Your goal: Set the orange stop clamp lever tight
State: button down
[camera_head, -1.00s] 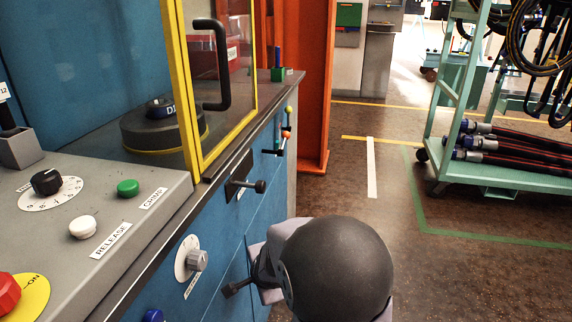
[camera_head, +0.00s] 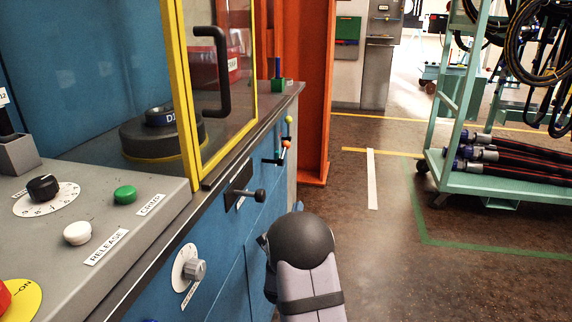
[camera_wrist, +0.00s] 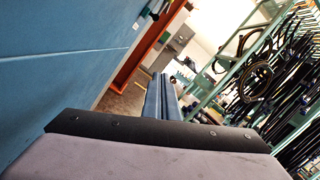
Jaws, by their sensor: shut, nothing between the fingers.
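The lever with the orange ball (camera_head: 286,144) sticks out from the far end of the blue machine front in the head view. A second lever end with a yellow-green ball (camera_head: 289,119) is just above it. My gripper is hidden behind my dark rounded wrist in the head view, nearer to the camera than the levers and below them. In the wrist view my gripper (camera_wrist: 161,78) shows its two blue-grey fingers side by side, shut and empty. The fingers point along the blue panel, apart from it. Small dark parts near the wrist view's top edge are too small to identify.
A black handle (camera_head: 260,194) juts from the blue front before the levers, and a grey dial (camera_head: 195,269) sits nearer. An orange post (camera_head: 315,90) stands beyond the machine. A green hose cart (camera_head: 500,183) is at right. The floor between is clear.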

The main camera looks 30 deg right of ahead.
jog(key=shift+w+a+r+m+t+h+b, duration=0.1)
jog(key=shift+a+r+m+t+h, duration=0.15)
jog(key=shift+a+r+m+t, duration=0.4)
jog(key=shift+a+r+m+t+h+b, duration=0.1)
jog(key=shift+a+r+m+t+h, duration=0.2)
jog(key=shift+a+t, duration=0.55)
jog(key=shift+w+a+r+m+t+h+b, duration=0.15)
jog(key=shift+a+r+m+t, duration=0.35)
jog(key=shift+t, duration=0.4)
jog(key=s+a+r+b+x, duration=0.1)
jog(key=r+x, duration=0.1)
jog(key=x, duration=1)
jog(key=shift+w+r, duration=0.3)
jog(key=shift+r, duration=0.1)
jog(key=shift+d+f+b, duration=0.1)
jog(key=shift+f+b, duration=0.1)
jog(key=shift+b, duration=0.7)
